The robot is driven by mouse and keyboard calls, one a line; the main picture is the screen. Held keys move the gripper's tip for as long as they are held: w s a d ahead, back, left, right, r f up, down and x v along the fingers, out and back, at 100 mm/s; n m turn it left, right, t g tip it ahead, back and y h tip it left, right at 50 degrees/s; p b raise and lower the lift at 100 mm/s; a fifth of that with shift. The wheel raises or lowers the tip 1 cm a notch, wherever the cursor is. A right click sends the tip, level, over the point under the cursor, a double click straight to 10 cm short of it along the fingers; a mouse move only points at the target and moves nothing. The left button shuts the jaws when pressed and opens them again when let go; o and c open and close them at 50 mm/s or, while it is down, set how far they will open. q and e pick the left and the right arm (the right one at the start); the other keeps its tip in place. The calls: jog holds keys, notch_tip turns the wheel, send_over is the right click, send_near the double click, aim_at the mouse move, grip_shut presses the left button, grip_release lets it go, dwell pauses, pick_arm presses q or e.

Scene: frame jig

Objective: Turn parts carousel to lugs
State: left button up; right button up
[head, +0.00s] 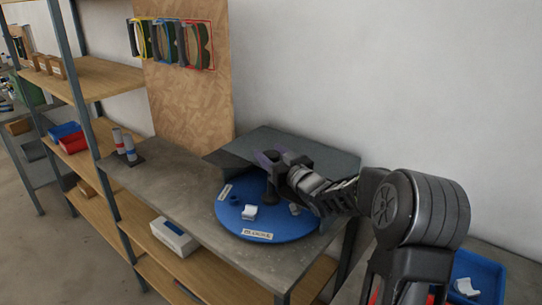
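The blue round parts carousel (229,216) sits on the grey bench top, with white labels on its edge; the front label (257,235) is too small to read surely. A white part (249,212) and a small grey part (294,209) lie on it. A dark knob or post (270,190) rises near its middle. My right gripper (270,163) is over the carousel's back half, close to the top of the post. Whether its fingers touch the post or are open I cannot tell. My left gripper is out of view.
A dark grey hood or panel (325,154) stands behind the carousel. Two grey-and-red cylinders (123,143) stand at the bench's left end. A shelf rack (85,80) is at left. A blue tray (480,272) with a white part is at lower right. The bench left of the carousel is clear.

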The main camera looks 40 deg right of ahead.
jog(key=shift+o, duration=1.4)
jog(key=shift+f, duration=0.1)
jog(key=shift+s+f, duration=0.1)
jog(key=shift+s, duration=0.15)
jog(key=s, duration=0.2)
jog(key=s+b, duration=0.1)
jog(key=s, duration=0.2)
jog(key=s+b, duration=0.1)
jog(key=s, duration=0.1)
jog(key=shift+s+a, duration=0.2)
jog(key=shift+a, duration=0.1)
